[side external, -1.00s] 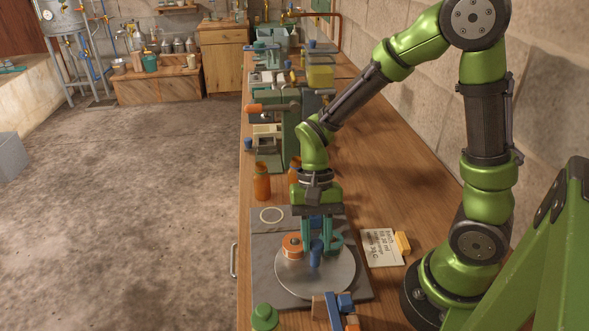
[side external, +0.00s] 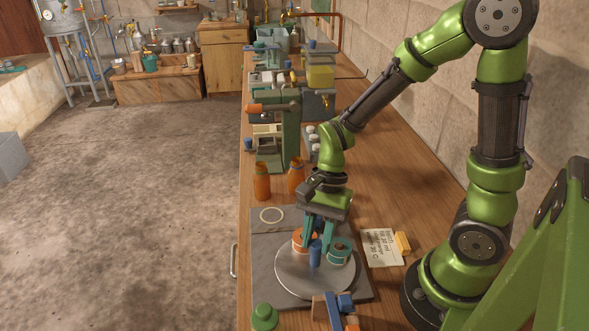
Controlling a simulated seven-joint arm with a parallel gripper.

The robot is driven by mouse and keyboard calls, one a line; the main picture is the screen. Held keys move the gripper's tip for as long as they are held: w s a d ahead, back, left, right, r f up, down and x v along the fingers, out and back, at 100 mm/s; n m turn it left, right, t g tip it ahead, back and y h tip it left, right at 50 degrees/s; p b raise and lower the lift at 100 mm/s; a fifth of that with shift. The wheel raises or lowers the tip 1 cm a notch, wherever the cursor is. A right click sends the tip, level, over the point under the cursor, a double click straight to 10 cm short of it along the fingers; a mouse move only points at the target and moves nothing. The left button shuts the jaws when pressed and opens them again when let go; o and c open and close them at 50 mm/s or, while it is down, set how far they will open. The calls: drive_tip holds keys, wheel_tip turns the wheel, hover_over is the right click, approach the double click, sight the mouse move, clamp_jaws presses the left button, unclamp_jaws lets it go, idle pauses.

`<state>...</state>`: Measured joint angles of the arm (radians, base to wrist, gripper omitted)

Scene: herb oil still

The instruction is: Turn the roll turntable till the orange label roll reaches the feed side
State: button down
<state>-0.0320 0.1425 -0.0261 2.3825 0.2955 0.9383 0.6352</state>
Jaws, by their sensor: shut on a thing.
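The orange label roll (side external: 299,240) sits on the back-left part of the round grey turntable (side external: 296,281). A teal roll (side external: 340,250) sits on its right side. A blue upright post (side external: 315,254) stands at the turntable's middle. My gripper (side external: 318,245) points down over the turntable, between the two rolls. Its teal fingers show to the left and right of the post's upper part, and it appears shut on the post. The exact contact is hard to see at this size.
The turntable rests on a dark slab (side external: 263,244) with a pale ring mark. Orange bottles (side external: 262,182) stand behind, and a green-topped object (side external: 264,317) stands in front. Blue parts (side external: 345,301) sit at the front edge.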

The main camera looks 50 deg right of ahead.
drive_tip(key=shift+d+m+t, duration=0.1)
drive_tip(key=shift+m+t, duration=0.3)
drive_tip(key=shift+m, duration=0.7)
drive_tip(key=shift+m+t, duration=0.3)
drive_tip(key=shift+m, duration=0.3)
drive_tip(key=c, duration=0.8)
unclamp_jaws()
drive_tip(key=shift+s, duration=0.1)
drive_tip(key=shift+r, duration=0.1)
drive_tip(key=v, duration=1.6)
drive_tip(key=shift+d+r, duration=0.2)
drive_tip(key=shift+r, duration=0.15)
